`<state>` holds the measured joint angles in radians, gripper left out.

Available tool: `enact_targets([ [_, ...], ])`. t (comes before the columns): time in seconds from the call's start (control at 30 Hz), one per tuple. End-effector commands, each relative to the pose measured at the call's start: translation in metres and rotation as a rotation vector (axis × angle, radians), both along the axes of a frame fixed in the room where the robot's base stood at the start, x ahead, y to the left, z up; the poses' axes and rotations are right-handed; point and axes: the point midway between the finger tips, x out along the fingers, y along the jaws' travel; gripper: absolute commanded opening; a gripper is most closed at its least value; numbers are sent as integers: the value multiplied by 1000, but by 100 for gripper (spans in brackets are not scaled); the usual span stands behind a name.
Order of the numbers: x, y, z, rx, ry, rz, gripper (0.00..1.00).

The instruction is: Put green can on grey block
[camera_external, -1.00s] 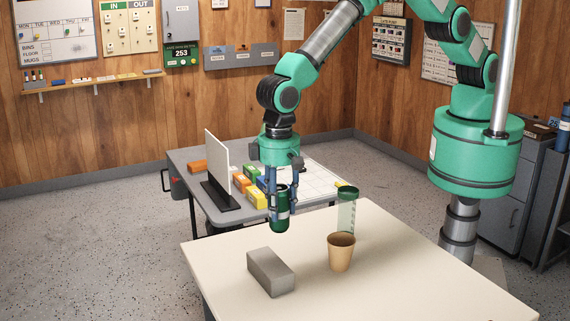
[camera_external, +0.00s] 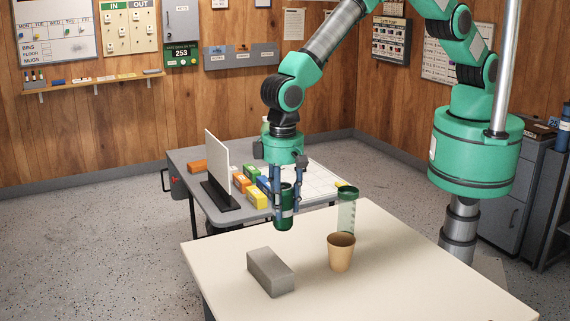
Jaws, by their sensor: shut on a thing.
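My gripper (camera_external: 285,205) points down and is shut on the green can (camera_external: 285,214), a dark green cylinder with a pale band. The can is upright and appears to be held above the far left part of the cream table. The grey block (camera_external: 270,271) lies on the cream table, nearer the camera and a little left of the can. The top of the block is bare.
A tan paper cup (camera_external: 341,252) stands right of the block, and a clear container with a green lid (camera_external: 347,210) stands behind it. The cream table's (camera_external: 400,285) right side is clear. Behind is a grey table with a white panel (camera_external: 217,163) and coloured boxes.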

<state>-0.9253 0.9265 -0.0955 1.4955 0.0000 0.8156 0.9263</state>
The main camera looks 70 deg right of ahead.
Motion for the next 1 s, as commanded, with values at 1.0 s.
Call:
enact_targets([
  [1.0,-72,-94,-42,0,1,0,24],
])
